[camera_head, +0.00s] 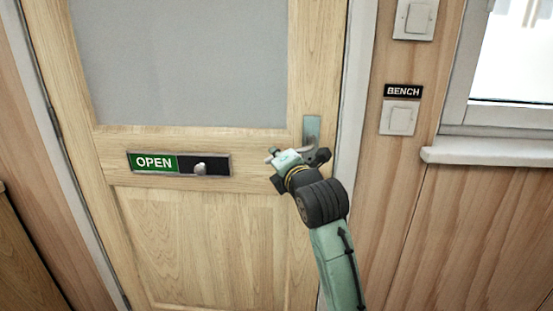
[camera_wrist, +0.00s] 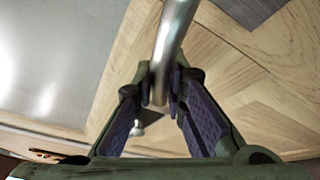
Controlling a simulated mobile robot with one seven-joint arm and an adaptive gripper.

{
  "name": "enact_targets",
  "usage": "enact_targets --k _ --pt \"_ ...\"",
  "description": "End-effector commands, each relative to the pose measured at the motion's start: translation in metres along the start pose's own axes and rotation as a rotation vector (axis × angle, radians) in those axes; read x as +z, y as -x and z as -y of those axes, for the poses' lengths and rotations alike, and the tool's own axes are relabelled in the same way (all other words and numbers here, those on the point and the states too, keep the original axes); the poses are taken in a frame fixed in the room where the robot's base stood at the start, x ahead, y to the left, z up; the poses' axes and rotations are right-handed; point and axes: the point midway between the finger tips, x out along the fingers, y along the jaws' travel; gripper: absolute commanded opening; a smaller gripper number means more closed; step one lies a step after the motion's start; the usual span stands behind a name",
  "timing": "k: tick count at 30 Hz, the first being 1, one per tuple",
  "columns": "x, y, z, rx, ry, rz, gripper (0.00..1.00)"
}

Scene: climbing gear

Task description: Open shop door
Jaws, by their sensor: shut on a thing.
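The shop door (camera_head: 195,225) is a light wooden door with a grey pane in its upper half. It looks closed in its white frame. Its metal handle, on a grey plate (camera_head: 312,128), is at the door's right edge. My gripper (camera_head: 292,158) is at the handle in the head view and hides part of it. In the wrist view, the round metal handle bar (camera_wrist: 175,40) runs between the two fingers of my gripper (camera_wrist: 163,90), which are shut on it. The handle's far end is hidden or out of view.
A sliding sign (camera_head: 180,163) reading OPEN, with a knob, is on the door's middle rail. Two light switches are on the wall to the right, the lower one (camera_head: 399,117) under a BENCH label. A window sill (camera_head: 490,150) juts out further right. Hinges are on the door's left side.

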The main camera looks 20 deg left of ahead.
Motion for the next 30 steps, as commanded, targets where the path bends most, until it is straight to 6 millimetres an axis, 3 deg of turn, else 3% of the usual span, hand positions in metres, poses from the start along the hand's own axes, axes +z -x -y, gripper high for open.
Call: enact_targets --k 15,30 --pt "-0.001 0.001 0.024 -0.11 0.265 -0.02 0.0" --pt "-0.001 0.002 0.027 -0.124 0.294 -0.023 0.0"
